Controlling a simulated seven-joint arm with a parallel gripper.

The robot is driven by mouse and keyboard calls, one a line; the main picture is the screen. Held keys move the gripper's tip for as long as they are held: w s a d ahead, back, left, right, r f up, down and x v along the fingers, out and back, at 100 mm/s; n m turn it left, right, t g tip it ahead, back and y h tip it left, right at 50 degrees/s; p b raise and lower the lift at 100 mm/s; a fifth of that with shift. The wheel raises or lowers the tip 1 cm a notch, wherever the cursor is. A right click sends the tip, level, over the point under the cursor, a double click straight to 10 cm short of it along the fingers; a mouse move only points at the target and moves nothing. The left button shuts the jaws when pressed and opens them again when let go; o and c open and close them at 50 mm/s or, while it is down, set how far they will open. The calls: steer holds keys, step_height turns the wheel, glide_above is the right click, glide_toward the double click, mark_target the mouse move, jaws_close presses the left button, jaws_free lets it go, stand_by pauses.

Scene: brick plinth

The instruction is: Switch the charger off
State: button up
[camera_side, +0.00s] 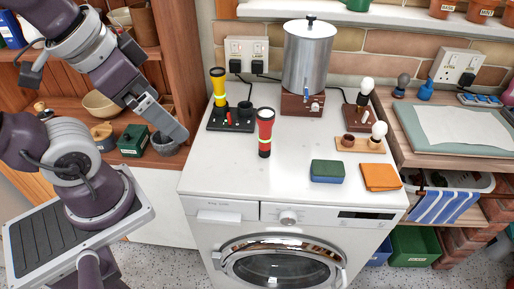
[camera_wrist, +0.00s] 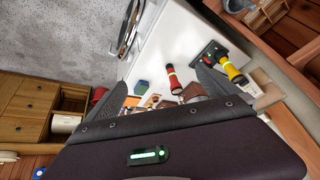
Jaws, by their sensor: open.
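The charger (camera_side: 241,126) is a black block on the white worktop, at the left. A yellow torch with a black grip (camera_side: 218,87) stands upright on its left part, and a dark round piece is at its right. A small red part (camera_side: 229,117) shows on its top; I cannot tell its switch position. The charger (camera_wrist: 207,52) is at the upper right in the wrist view, with the yellow torch (camera_wrist: 232,71) by it.
A red torch (camera_side: 265,133) stands just right of the charger. A metal urn (camera_side: 308,58) is behind it, and a sponge (camera_side: 327,171) and orange cloth (camera_side: 380,177) lie in front right. Sockets with black plugs (camera_side: 246,55) are on the wall. The worktop's front left is clear.

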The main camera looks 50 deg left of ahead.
steer(key=w, duration=0.1)
steer(key=w+n, duration=0.2)
steer(key=w, duration=0.1)
steer(key=shift+a+r, duration=0.2)
steer(key=shift+a, duration=0.15)
steer(key=c, duration=0.7)
steer(key=w+a+f+n, duration=0.1)
steer(key=w+a, duration=0.1)
steer(key=w, duration=0.1)
steer(key=w+a+f+n, duration=0.1)
steer(key=w+a+f, duration=0.1)
steer(key=w, duration=0.2)
steer(key=w+a+f+n+y, duration=0.1)
steer(key=w+a, duration=0.1)
steer(key=w, duration=0.1)
steer(key=shift+w+a+f+n+g, duration=0.2)
steer(key=shift+a+f+n+g, duration=0.1)
steer(key=shift+g, duration=0.1)
steer(key=c, duration=0.7)
steer(key=n, duration=0.4)
glide_above(228, 115)
steer(key=s+d, duration=0.1)
steer(key=s, duration=0.1)
step_height(228, 115, down, 14)
steer(key=shift+y, duration=0.4)
steer(key=x, duration=0.7)
steer(key=shift+s+f, duration=0.1)
steer(key=shift+s, duration=0.15)
steer(key=shift+d, duration=0.1)
jaws_close()
